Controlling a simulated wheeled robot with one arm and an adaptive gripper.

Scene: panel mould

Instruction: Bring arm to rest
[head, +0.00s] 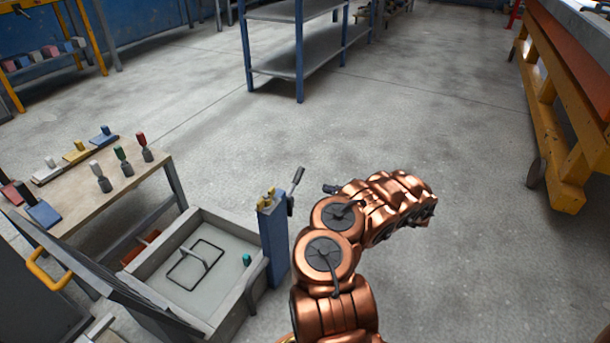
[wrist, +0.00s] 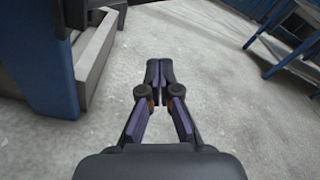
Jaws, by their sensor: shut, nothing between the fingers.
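My gripper (wrist: 160,74) is in the wrist view, pointing away over the bare concrete floor. Its two dark fingers are together at the tips, with nothing between them. In the head view my copper-coloured arm rises from the bottom centre and bends to the right over open floor. The gripper's fingers cannot be made out clearly there.
A grey mould tray (head: 240,297) with a wire frame stands left of my arm, beside a blue post (head: 273,240). A wooden table (head: 115,180) with several tools is further left. A blue shelf (head: 300,60) stands behind, a yellow-framed bench (head: 568,150) right. Floor between is clear.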

